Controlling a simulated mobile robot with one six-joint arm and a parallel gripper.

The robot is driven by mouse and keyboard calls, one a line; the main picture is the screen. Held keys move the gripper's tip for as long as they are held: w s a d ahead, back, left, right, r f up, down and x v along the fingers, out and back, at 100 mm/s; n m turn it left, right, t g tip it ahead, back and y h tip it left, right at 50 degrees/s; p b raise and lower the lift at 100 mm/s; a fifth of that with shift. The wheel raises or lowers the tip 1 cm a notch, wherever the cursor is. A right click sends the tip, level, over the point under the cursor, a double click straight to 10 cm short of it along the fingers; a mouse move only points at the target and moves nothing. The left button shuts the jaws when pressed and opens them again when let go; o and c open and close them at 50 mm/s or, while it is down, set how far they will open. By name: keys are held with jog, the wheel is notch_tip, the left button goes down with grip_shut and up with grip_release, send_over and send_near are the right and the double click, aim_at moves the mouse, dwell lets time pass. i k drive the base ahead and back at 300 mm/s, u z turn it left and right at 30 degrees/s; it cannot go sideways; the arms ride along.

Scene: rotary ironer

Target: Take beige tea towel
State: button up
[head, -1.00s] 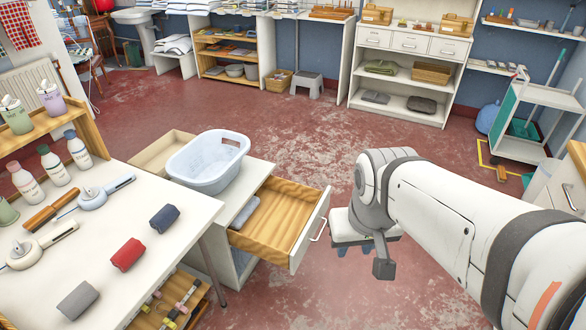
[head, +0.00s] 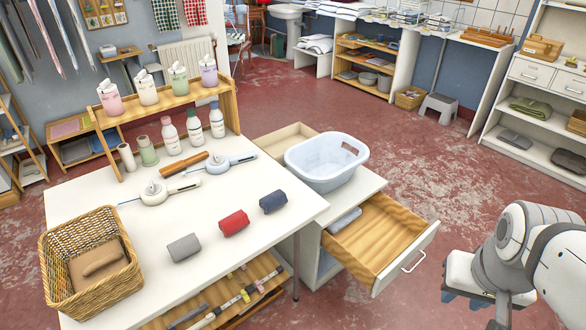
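A beige-brown rolled cloth (head: 102,259), which looks like the beige tea towel, lies in a wicker basket (head: 62,241) at the left front of the white table. A flat brown cloth or lining shows around it. Rolled towels in grey (head: 184,248), red (head: 234,223) and dark blue (head: 273,202) lie in a row on the table. My gripper (head: 478,297) is at the lower right, beyond the open drawer and far from the basket.
An open wooden drawer (head: 385,240) juts out between the table and my arm. A pale blue tub (head: 325,165) stands on the cabinet above it. Bottles (head: 194,132) and two white-and-grey tools with handles (head: 157,191) stand or lie behind the towels. Floor is clear behind the drawer.

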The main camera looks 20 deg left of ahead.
aim_at(87, 269)
jog(key=u, duration=4.45)
jog(key=i, duration=1.1)
jog(key=z, duration=1.45)
